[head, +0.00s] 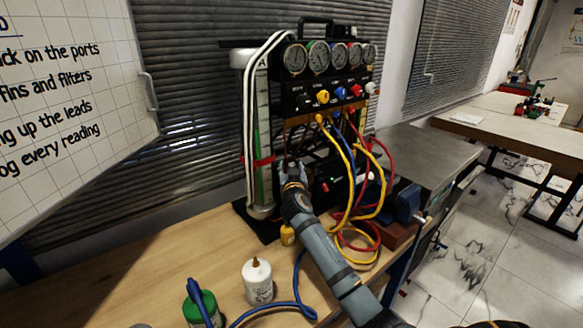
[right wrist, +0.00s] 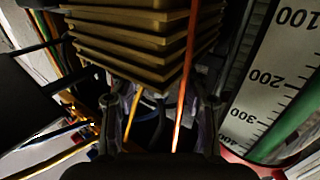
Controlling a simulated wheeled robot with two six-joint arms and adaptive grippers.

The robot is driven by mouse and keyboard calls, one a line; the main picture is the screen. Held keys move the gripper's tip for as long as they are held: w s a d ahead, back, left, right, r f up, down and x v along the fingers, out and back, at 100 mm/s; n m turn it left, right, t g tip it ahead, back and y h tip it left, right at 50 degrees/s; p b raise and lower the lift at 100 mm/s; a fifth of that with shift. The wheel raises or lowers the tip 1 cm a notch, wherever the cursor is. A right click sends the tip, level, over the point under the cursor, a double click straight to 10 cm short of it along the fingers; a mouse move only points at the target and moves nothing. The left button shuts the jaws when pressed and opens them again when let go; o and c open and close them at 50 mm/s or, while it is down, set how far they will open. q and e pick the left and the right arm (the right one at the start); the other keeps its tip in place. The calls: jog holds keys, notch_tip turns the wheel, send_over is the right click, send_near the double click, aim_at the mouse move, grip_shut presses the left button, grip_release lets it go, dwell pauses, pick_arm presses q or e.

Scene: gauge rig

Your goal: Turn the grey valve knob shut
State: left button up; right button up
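The gauge rig (head: 318,92) stands on the wooden bench, with a row of coloured knobs below its gauges. A pale grey-white knob (head: 372,88) at the right end of that row is the only greyish one I can make out. My right gripper (head: 291,167) is low at the front of the rig, well below and left of that knob. In the right wrist view its two fingers (right wrist: 158,106) stand apart, with nothing clearly held between them. The grey knob does not show in the right wrist view. My left gripper is out of view.
Yellow, red and blue hoses (head: 382,180) loop right of my right arm. A finned brass block (right wrist: 145,35) and a scaled tube (right wrist: 268,75) are close to the right gripper. A white bottle (head: 257,282) and a green container (head: 201,310) stand at the bench front.

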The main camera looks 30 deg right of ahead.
jog(key=shift+s+a, duration=0.15)
jog(key=shift+s, duration=0.1)
jog(key=v, duration=1.1)
jog(key=shift+s, duration=0.2)
jog(key=shift+a, duration=0.2)
